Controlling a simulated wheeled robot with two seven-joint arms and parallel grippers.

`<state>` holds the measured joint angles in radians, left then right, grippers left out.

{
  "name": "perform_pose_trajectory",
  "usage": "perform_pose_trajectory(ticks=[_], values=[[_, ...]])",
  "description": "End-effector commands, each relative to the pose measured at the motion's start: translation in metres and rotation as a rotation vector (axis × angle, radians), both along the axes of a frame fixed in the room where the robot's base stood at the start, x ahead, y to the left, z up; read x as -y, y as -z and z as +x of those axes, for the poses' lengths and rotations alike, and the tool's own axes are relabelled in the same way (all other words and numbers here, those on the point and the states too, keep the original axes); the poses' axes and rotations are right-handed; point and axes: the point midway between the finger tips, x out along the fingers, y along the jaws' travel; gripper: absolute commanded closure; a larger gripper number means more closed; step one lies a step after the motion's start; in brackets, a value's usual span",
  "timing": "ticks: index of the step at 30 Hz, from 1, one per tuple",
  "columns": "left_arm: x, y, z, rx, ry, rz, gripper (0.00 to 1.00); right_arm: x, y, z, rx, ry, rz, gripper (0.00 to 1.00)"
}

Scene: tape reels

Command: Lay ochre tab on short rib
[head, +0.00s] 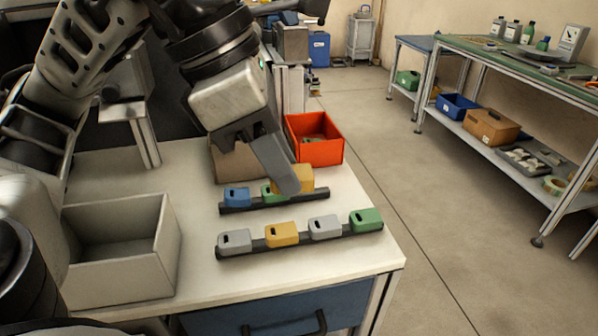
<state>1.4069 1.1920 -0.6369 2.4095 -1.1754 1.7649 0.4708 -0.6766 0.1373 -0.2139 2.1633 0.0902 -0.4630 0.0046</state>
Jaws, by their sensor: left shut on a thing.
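My left gripper (289,186) reaches down from the upper left and is shut on an ochre tab (307,178). The tab is at the right part of the short dark rib (318,193); I cannot tell whether it touches the rib. A blue tab (236,197) sits at the rib's left end, and a green tab (267,190) beside it is partly hidden by my gripper. The long rib (350,234) lies in front, bearing a grey tab (234,242), an ochre tab (282,233), another grey tab (325,227) and a green tab (366,219). My right gripper is not in view.
An open grey box (168,243) stands at the left of the white table (200,296). A red bin (333,150) and a brown box (226,166) stand behind the short rib. The table's right edge is close to the long rib's end.

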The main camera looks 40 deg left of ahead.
Motion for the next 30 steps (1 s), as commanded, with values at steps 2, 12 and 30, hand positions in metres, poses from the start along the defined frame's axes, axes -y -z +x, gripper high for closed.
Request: perform_pose_trajectory(ticks=[2, 12, 30], values=[[-0.002, -0.004, -0.003, 0.001, -0.058, 0.001, 0.95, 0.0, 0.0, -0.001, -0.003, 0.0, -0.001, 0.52], [-0.027, 0.021, 0.048, -0.01, -0.108, -0.004, 0.95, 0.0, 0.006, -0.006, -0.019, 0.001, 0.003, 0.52], [-0.059, 0.092, 0.119, -0.005, -0.102, -0.002, 0.95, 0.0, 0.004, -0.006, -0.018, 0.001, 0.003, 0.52]])
